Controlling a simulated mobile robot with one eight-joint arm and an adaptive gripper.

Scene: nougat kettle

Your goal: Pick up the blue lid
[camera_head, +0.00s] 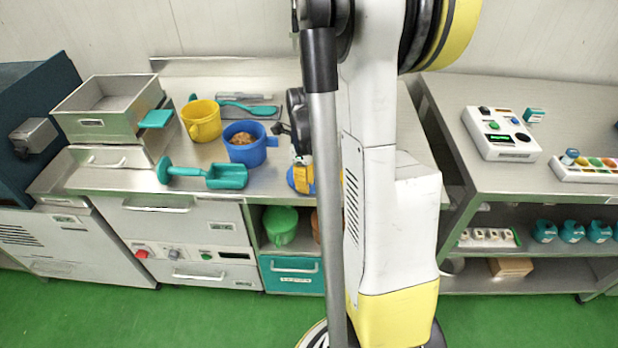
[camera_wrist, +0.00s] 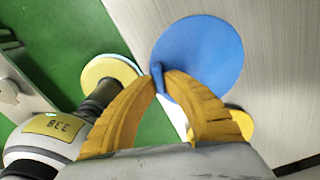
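The blue lid (camera_wrist: 205,55) is a flat round disc with a small upright knob (camera_wrist: 157,76), seen from above in the wrist view. My gripper (camera_wrist: 161,80) has two yellow ribbed fingers that close in on the knob from both sides, with the knob between the tips. It looks shut on the knob. In the head view only a blue sliver of the lid (camera_head: 291,178) shows at the counter's front, beside the yellow fingers (camera_head: 303,179). My arm hides the rest. I cannot tell whether the lid is raised off the surface.
A blue pot (camera_head: 243,153) with brown contents, a yellow pot (camera_head: 201,130) and a teal scoop (camera_head: 226,177) stand left of my arm on the steel counter (camera_head: 190,205). A metal tray (camera_head: 90,122) is further left. A second counter (camera_head: 455,110) with button boxes is on the right.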

